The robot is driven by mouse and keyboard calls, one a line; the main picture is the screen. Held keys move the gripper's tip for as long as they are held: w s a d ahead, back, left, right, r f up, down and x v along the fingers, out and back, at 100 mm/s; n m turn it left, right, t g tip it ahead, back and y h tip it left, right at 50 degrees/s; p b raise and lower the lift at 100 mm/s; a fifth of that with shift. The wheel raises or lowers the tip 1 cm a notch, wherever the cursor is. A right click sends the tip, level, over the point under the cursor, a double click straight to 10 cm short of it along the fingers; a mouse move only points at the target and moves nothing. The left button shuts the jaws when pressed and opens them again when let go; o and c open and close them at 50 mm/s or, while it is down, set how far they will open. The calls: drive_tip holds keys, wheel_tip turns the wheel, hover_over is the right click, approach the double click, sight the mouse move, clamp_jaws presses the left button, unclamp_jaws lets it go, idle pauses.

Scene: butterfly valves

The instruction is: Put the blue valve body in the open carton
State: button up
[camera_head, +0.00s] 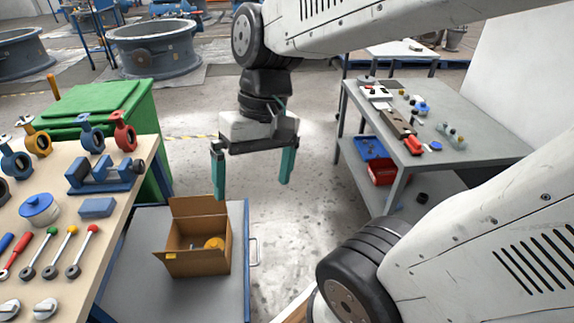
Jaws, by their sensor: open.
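A blue valve body (91,133) stands upright on the wooden-topped bench at the left, between a yellow valve body (36,141) and a red valve body (123,131). Another blue valve body (14,158) stands near the left edge of the picture. The open carton (200,264) sits on a grey surface below the bench, flaps up, with a yellow round part (214,243) inside. My gripper (252,186) is open and empty, fingers pointing down. It hangs in the air behind and above the carton in the picture, right of the valves.
The bench (122,200) also holds a blue vise (104,178), a blue block (96,208) and several coloured-handled levers. A green bin (104,97) stands behind it. A grey table (470,150) with parts stands at the right. Floor between them is clear.

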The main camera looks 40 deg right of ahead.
drive_tip(key=s+d+h, duration=0.1)
drive_tip(key=s+d+r+n+t+h, duration=0.1)
drive_tip(key=s+d+r+t, duration=0.1)
drive_tip(key=s, duration=0.1)
drive_tip(key=shift+d+r+n+h, duration=0.1)
drive_tip(key=shift+d+n+h, duration=0.05)
drive_tip(key=shift+n+h, duration=0.2)
